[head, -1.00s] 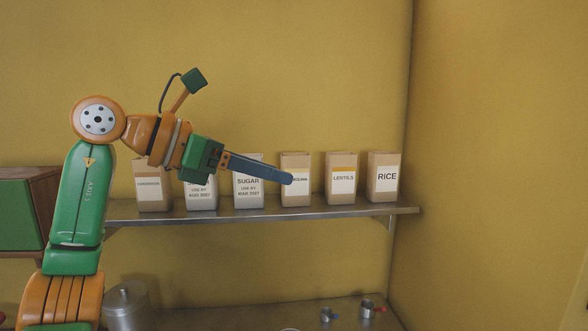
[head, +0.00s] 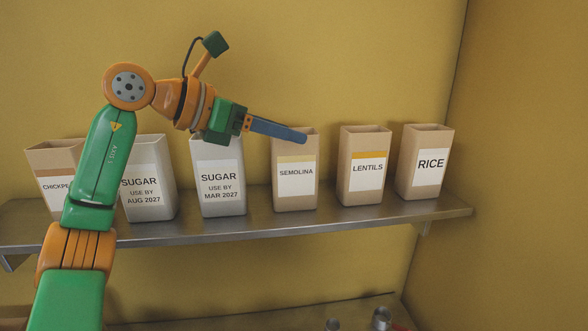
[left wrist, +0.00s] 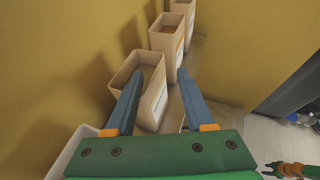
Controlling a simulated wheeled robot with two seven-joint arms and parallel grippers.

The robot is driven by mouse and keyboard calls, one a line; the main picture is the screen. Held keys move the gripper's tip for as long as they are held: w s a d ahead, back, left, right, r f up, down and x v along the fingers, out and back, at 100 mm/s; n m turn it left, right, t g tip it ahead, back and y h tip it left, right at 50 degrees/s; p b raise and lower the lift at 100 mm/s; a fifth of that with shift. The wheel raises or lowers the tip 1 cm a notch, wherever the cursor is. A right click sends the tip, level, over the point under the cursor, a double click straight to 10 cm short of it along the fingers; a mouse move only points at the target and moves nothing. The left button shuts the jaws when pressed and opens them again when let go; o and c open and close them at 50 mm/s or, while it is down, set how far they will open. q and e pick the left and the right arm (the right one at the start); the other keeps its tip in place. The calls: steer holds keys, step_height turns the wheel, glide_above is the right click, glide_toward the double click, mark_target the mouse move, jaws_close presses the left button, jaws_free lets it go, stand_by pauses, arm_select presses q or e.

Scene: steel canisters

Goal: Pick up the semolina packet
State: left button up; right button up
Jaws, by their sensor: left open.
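The semolina packet (head: 295,194) is a tan, open-topped box with a white label and a pale yellow band. It stands upright on the steel shelf (head: 345,208), between a white sugar packet and the lentils packet. My left gripper (head: 303,137) is open and empty, its blue fingers crossing the packet's top edge in the head view. In the left wrist view, the semolina packet (left wrist: 153,98) shows between the fingers (left wrist: 160,72). The left finger overlaps its open mouth and the right finger lies past its labelled side. I cannot tell whether they touch it.
The lentils packet (head: 366,190) and rice packet (head: 424,182) stand to the right. Two white sugar packets (head: 221,205) (head: 147,209) and a chickpea packet (head: 52,158) stand to the left. A green and orange part (left wrist: 285,169), perhaps my right gripper, shows small in the left wrist view.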

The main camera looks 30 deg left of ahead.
arm_select(q)
steer(key=w, duration=0.1)
steer(key=w+f, duration=0.1)
steer(key=shift+w+d+f, duration=0.1)
steer(key=shift+w+d, duration=0.1)
steer(key=shift+w, duration=0.1)
steer(key=shift+s, duration=0.3)
jaws_close()
stand_by(0.8)
